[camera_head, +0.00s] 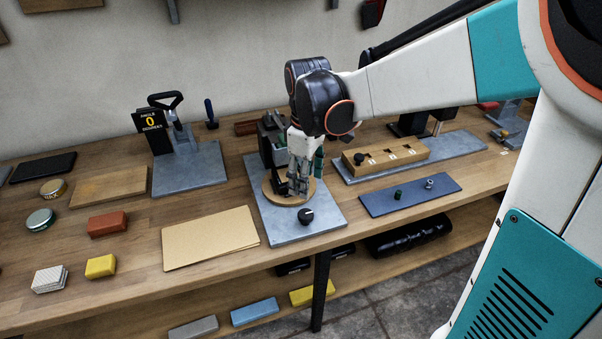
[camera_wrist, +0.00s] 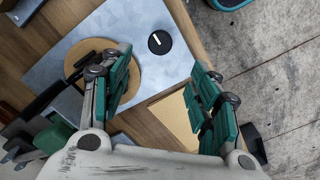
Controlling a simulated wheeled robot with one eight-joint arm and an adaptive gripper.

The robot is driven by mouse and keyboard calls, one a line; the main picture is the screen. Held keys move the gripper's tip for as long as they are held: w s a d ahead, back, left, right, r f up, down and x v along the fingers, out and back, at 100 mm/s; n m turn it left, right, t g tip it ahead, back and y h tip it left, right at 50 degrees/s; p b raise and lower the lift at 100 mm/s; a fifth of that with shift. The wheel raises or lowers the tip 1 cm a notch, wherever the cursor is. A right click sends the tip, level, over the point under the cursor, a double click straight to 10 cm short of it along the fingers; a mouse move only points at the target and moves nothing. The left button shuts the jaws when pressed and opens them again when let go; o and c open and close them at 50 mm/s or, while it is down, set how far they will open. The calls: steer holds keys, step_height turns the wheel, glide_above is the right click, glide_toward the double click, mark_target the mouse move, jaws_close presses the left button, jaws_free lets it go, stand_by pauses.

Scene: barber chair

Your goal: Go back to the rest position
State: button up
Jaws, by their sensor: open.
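My gripper (camera_head: 299,187) hangs from my arm over the grey plate in the middle of the bench. In the wrist view my gripper (camera_wrist: 163,95) is open, with its teal finger pads apart and nothing between them. Beneath it is a round wooden disc (camera_head: 313,192) on a grey metal plate (camera_head: 318,225), with a black lever-like part (camera_head: 279,183) on it. A black knob with a white mark (camera_head: 306,215) sits at the plate's front; it also shows in the wrist view (camera_wrist: 159,42). The gripper hides part of the disc. I cannot tell whether it touches anything.
A clamp device on a grey plate (camera_head: 190,177) stands to the left, with an angle sign (camera_head: 150,126). A wooden block with slots (camera_head: 385,155) and a blue mat (camera_head: 410,195) lie to the right. Tan sheets (camera_head: 210,238) lie front left. The wall is behind.

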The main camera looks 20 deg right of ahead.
stand_by(0.3)
steer(key=s+r+m+t, duration=0.3)
steer(key=s+m, duration=0.1)
steer(key=s, duration=0.3)
steer(key=s+r+m+t, duration=0.3)
steer(key=s+m+t, duration=0.1)
steer(key=s, duration=0.4)
steer(key=shift+s+m, duration=0.15)
steer(key=shift+m, duration=0.35)
